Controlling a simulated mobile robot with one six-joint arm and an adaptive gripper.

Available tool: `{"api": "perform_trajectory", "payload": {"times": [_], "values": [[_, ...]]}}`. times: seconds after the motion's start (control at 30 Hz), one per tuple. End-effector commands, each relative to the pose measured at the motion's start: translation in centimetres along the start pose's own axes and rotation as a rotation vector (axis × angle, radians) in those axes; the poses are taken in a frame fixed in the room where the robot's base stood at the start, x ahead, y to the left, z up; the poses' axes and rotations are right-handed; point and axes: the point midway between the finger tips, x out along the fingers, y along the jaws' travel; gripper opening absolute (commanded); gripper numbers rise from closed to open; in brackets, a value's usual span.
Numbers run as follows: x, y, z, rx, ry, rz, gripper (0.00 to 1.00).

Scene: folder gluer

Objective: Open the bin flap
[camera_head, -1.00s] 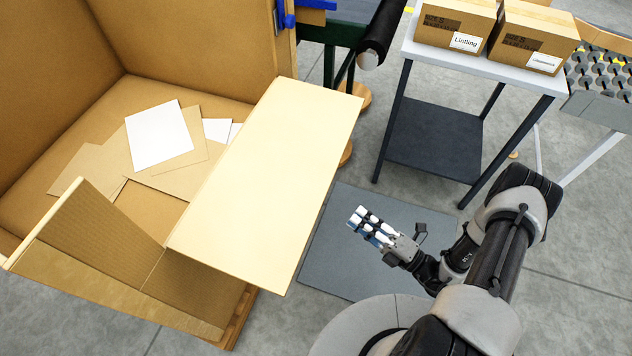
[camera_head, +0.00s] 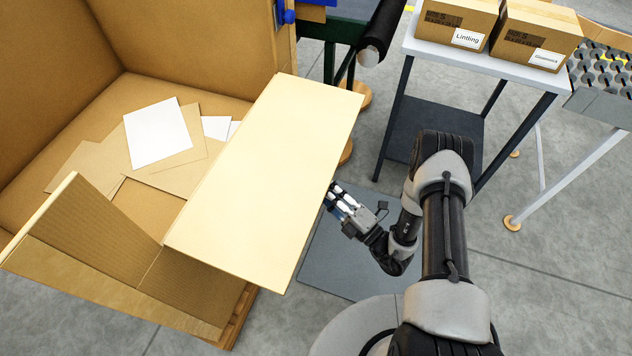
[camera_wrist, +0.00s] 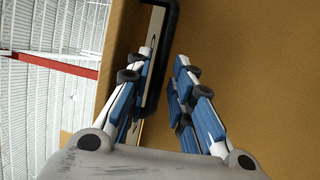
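The bin (camera_head: 60,60) is a large brown cardboard box on the left in the head view, with papers and board sheets inside. Its pale flap (camera_head: 270,180) juts out on the bin's right side, sloping. My gripper (camera_head: 332,200) is at the flap's right edge, its fingertips partly hidden there. In the wrist view my gripper (camera_wrist: 166,60) has its fingers apart. A black handle-like bar (camera_wrist: 172,22) runs in front of a brown cardboard face (camera_wrist: 250,70) and down between the fingers. I cannot tell whether either finger touches it.
A table (camera_head: 535,80) with two labelled cartons (camera_head: 455,22) stands at the upper right, beside a roller conveyor (camera_head: 605,75). A dark roller (camera_head: 380,35) is behind the flap. A grey mat (camera_head: 350,270) lies on the floor below my gripper.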

Motion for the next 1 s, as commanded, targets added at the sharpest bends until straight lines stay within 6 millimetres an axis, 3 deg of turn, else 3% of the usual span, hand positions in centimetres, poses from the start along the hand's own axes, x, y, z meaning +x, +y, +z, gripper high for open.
{"api": "perform_trajectory", "payload": {"times": [0.1,0.23,0.63,1.0], "values": [[2.1,-0.1,-0.1,-0.002,0.005,0.001,0.21],[3.5,-0.1,-0.1,-0.001,0.003,0.000,0.21],[4.2,0.0,0.0,0.000,0.000,0.001,0.21],[4.2,0.0,0.0,0.000,0.000,0.001,0.00]]}}
